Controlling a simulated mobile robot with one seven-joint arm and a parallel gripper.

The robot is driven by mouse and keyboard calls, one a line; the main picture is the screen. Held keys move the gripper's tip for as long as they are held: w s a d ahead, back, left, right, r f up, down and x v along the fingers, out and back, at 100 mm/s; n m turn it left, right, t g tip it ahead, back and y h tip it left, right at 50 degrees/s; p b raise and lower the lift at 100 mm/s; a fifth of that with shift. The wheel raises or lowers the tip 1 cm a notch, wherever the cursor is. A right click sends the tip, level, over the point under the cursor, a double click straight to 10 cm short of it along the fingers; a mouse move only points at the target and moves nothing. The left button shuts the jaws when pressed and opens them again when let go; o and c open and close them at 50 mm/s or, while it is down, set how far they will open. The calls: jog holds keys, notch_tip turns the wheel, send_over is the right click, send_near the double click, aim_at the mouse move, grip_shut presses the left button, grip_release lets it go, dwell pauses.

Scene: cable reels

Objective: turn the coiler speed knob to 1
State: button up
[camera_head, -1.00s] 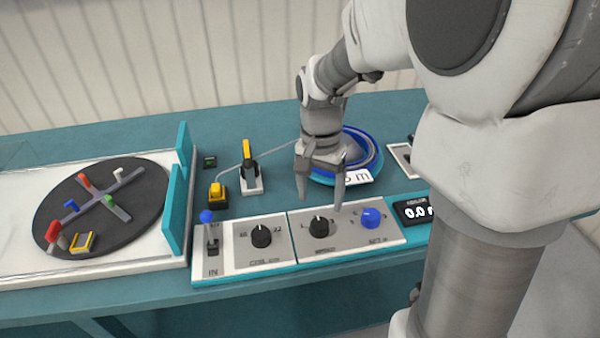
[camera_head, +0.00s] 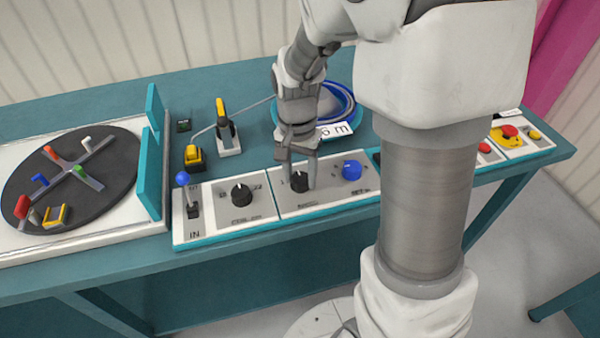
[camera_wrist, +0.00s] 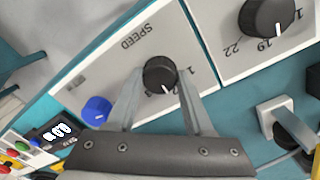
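The coiler speed knob is a black dial (camera_head: 300,181) with a white pointer line, in the middle section of the white control panel. In the wrist view the knob (camera_wrist: 160,74) sits beside the upside-down word SPEED, its pointer directed down and slightly right; the scale marks are partly hidden by my fingers. My gripper (camera_head: 301,178) points down over the panel, one finger on each side of the knob. In the wrist view the fingertips (camera_wrist: 160,73) lie very close to the knob's sides; whether they touch or grip it is unclear.
A second black knob (camera_head: 241,194) is to the left, with a blue-tipped lever (camera_head: 183,179) beyond it. A blue cable coil (camera_head: 343,104) lies behind my gripper. A turntable (camera_head: 110,185) is at left.

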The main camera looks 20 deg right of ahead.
grip_shut()
jog(key=shift+n, duration=0.3)
jog(key=n+p, duration=0.2)
jog(key=n, duration=0.3)
jog(key=shift+r+n, duration=0.1)
jog(key=shift+n, duration=0.3)
jog(key=n+p, duration=0.1)
jog(key=n, duration=0.4)
jog(key=shift+n, duration=0.4)
jog(key=o, duration=0.6)
grip_release()
jog(key=shift+c, duration=0.2)
